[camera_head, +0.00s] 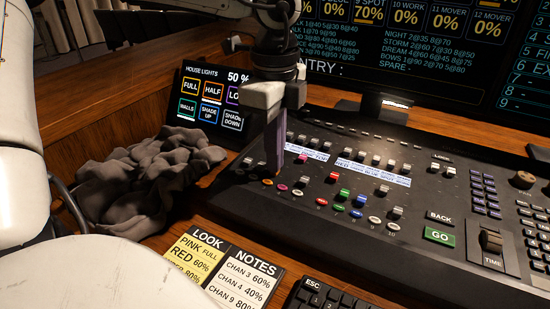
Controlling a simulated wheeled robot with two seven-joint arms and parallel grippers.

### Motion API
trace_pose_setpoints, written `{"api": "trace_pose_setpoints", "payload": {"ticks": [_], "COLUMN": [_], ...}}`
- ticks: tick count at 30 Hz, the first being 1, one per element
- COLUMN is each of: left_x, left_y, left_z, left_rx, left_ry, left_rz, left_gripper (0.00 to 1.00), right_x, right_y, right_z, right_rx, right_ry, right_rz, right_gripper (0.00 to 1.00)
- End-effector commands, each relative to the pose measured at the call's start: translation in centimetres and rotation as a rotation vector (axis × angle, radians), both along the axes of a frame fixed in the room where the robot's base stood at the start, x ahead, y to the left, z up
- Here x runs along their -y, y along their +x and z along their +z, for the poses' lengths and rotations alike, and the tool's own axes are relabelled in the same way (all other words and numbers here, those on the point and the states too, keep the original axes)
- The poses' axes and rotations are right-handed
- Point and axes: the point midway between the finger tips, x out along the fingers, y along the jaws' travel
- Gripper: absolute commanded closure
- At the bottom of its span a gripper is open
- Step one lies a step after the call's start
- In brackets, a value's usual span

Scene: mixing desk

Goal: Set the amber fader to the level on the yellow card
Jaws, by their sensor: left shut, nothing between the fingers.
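The yellow card (190,254) lies on the wood in front of the desk. It is headed LOOK and reads PINK FULL and RED 60%; the lower line, ending in 80%, is partly hidden by my white body part. The mixing desk (400,245) carries rows of small fader caps, including a pink cap (303,175) and a red cap (333,178). My left gripper (275,172) points down at the left end of the fader rows, shut and empty. An orange button (267,181) shows beside its tip. I cannot make out an amber cap; the fingers may hide it. My right gripper is out of view.
A white NOTES card (245,277) adjoins the yellow one. A crumpled grey cloth (140,185) lies left of the desk. A touch panel (208,103) and a large monitor (440,70) stand behind. A keyboard (325,296) is at the bottom edge.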

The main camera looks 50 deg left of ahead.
Motion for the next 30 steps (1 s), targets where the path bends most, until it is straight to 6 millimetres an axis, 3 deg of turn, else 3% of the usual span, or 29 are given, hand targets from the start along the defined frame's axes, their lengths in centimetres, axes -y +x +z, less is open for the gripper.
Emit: {"api": "trace_pose_setpoints", "payload": {"ticks": [14,30], "left_x": [0.0,-0.6], "left_y": [0.1,1.8], "left_z": [-0.1,-0.2], "left_rx": [-0.001,-0.001], "left_ry": [0.000,0.000], "left_rz": [0.000,0.001], "left_gripper": [1.00,1.00], "right_x": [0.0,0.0], "right_y": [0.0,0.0], "right_z": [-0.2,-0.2], "right_rx": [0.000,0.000], "right_ry": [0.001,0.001], "right_rz": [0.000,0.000], "right_gripper": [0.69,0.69]}}
